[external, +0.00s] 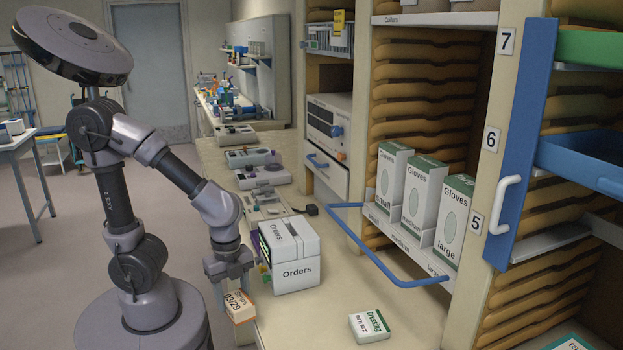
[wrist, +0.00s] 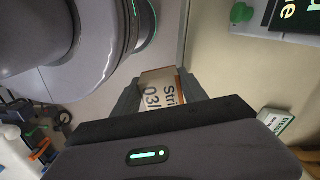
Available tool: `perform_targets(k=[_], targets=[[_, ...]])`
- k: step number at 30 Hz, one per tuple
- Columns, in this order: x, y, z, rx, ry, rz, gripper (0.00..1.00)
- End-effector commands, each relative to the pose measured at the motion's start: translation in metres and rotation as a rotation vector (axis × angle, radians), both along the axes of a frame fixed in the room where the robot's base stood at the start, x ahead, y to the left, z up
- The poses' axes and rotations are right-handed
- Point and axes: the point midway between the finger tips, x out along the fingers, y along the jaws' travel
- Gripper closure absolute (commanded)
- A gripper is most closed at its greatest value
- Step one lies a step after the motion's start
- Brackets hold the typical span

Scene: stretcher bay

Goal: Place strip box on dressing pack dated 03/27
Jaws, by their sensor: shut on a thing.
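My gripper (external: 232,280) is shut on the strip box (external: 239,304), a white and orange carton with "Strips" and "03/29" on its face. It hangs by the counter's left edge. In the wrist view the strip box (wrist: 163,87) sits between the fingers, its label partly hidden. A white and green dressing pack (external: 370,326) lies flat on the counter, to the right of my gripper and apart from it; its date is too small to read surely. It also shows in the wrist view (wrist: 275,121). Another green and white pack (external: 570,342) is cut off at bottom right.
A white "Orders" box (external: 297,274) stands on the counter just right of my gripper. A blue rail (external: 385,266) juts out before the glove boxes (external: 420,201). The counter (external: 310,315) is clear between the strip box and the dressing pack.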

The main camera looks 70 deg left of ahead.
Motion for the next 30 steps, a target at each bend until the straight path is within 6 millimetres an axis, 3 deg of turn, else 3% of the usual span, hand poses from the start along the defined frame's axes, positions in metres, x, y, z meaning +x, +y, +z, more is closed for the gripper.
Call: perform_targets(k=[1, 6, 12, 15, 20, 30], targets=[[0.006, -0.008, 0.010, 0.002, 0.005, 0.065, 0.89], [0.039, -0.053, 0.022, 0.005, 0.010, 0.492, 0.89], [0.064, -0.115, 0.011, 0.005, 0.008, 1.034, 0.89], [0.069, -0.134, 0.002, 0.003, 0.006, 1.205, 0.89], [0.085, -0.145, -0.008, -0.002, 0.005, 1.309, 0.89], [0.193, -0.143, -0.010, -0.002, 0.005, 1.312, 0.89]])
